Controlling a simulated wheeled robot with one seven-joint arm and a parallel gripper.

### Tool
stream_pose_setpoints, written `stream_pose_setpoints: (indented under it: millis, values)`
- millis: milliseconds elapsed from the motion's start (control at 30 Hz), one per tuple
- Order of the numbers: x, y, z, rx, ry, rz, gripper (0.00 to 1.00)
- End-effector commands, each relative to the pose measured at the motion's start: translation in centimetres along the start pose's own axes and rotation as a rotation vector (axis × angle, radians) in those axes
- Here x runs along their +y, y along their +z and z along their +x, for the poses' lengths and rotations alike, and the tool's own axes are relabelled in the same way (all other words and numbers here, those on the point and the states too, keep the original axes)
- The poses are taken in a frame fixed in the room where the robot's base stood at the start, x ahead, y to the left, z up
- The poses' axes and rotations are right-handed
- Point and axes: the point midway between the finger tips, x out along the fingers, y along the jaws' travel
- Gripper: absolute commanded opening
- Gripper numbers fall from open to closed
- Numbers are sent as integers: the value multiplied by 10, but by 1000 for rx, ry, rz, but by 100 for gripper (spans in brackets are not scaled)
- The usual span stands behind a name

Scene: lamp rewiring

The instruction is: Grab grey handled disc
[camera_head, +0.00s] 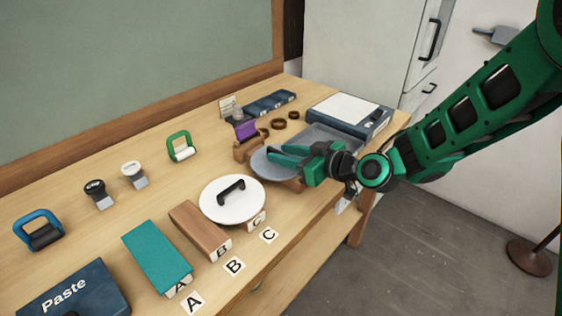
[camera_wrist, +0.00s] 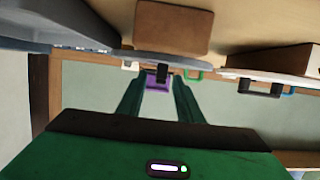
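The grey disc (camera_head: 262,170) lies flat near the right front of the workbench, partly covered by my gripper (camera_head: 277,154). In the wrist view the disc (camera_wrist: 190,62) shows nearly edge-on, the picture being upside down. Its dark handle (camera_wrist: 162,73) shows in line with the gap between the two green fingers of my gripper (camera_wrist: 157,82), which are spread apart. Contact with the handle cannot be told. In the head view my gripper hides the handle. My gripper is open, level, pointing left over the disc.
A white disc with a black handle (camera_head: 213,204) lies close left of the grey disc. A purple object (camera_head: 245,130) in a wooden holder stands behind it. A grey tray (camera_head: 345,140) is to the right. Teal (camera_head: 155,255) and brown (camera_head: 192,222) blocks lie in front left.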

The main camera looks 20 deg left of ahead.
Motion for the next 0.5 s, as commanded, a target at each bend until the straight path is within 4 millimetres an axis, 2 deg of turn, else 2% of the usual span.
stream_pose_setpoints:
  millis: [300, 333, 433, 467, 500]
  values:
    - [0, 0, 6, 0, 0, 1, 33]
    - [0, 0, 6, 0, 0, 0, 28]
    - [0, 0, 6, 0, 0, 0, 4]
    - [0, 0, 6, 0, 0, 0, 0]
    - [0, 0, 6, 0, 0, 0, 0]
